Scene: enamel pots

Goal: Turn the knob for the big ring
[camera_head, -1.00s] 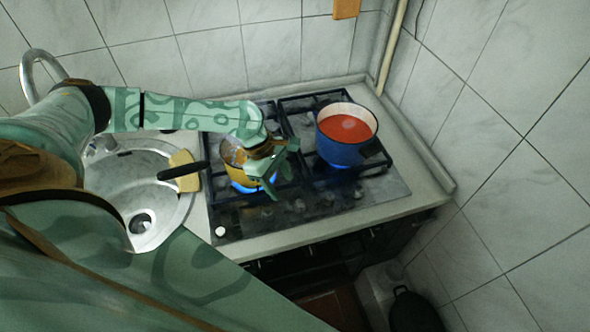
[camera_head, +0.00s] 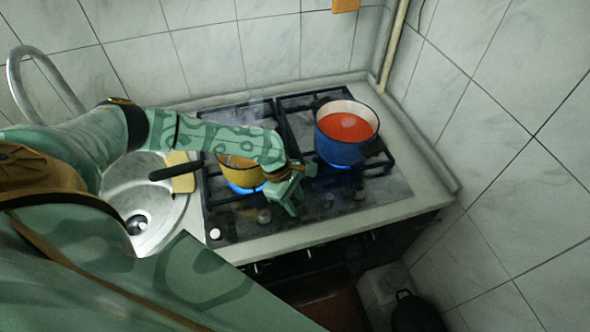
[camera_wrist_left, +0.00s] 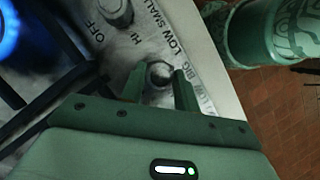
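The cooktop (camera_head: 235,225) has a row of knobs along its front edge. My left gripper (camera_head: 290,200) is low over this row. In the left wrist view, the left gripper (camera_wrist_left: 160,85) has its fingers apart, one on each side of a round knob (camera_wrist_left: 160,73). Whether they touch it is unclear. Printing near this knob includes "LOW SMALL" and "LOW BIG". Another knob (camera_wrist_left: 117,12) sits beyond, near "OFF" and "HI". Blue flames burn under the yellow pot (camera_head: 240,175) and the blue pot (camera_head: 340,150). My right gripper is not in view.
The blue pot holds red liquid. A white round button (camera_head: 215,234) is at the cooktop's front left. Tiled walls close the back and right.

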